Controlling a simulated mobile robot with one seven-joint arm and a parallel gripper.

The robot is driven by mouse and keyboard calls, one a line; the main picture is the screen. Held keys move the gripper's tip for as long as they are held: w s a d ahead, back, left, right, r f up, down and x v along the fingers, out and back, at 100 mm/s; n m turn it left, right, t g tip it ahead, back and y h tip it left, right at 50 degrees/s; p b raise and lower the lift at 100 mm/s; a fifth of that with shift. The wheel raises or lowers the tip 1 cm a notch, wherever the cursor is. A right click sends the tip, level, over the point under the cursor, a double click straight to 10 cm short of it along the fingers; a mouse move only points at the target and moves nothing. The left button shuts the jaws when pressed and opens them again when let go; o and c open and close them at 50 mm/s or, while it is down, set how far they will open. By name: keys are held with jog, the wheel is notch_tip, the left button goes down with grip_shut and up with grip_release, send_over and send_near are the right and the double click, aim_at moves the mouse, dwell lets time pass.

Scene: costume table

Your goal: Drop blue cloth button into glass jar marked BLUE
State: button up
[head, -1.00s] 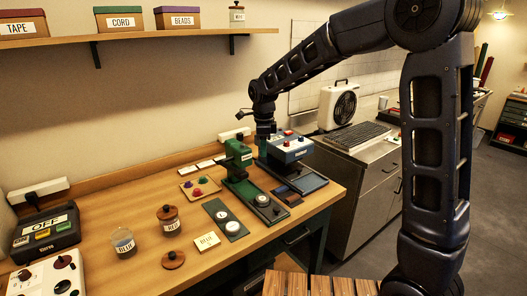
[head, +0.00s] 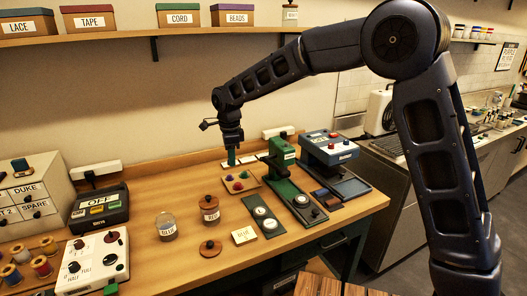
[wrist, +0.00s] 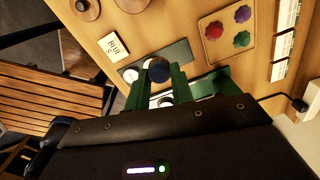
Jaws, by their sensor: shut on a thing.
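My gripper (head: 231,158) hangs above the back of the worktable, behind the button tray in the head view. In the wrist view its green fingers are shut on a round, dark blue cloth button (wrist: 158,70). The button cannot be made out in the head view. The glass jar marked BLUE (head: 167,228) stands upright and lidless on the table, left of and nearer than my gripper. A loose wooden lid (head: 210,248) lies on the table to its right. The jar does not show in the wrist view.
A lidded jar with a red label (head: 211,210) stands beside the BLUE jar. A tray (head: 256,185) holds red, purple and green buttons. A card (head: 244,235), a green press (head: 284,160) and a blue machine (head: 328,150) stand right.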

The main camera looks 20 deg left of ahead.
jog(key=s+a+f+n, duration=0.3)
jog(key=s+a+n, duration=0.1)
jog(key=s+a, duration=1.35)
notch_tip(320, 180, down, 6)
jog(key=s+d, duration=0.1)
jog(key=d, duration=0.1)
jog(key=shift+s, duration=0.15)
jog(key=o, duration=1.1)
jog(key=shift+c, duration=0.2)
notch_tip(320, 180, up, 11)
jog(key=shift+s+d+f, duration=0.1)
jog(key=shift+f, duration=0.05)
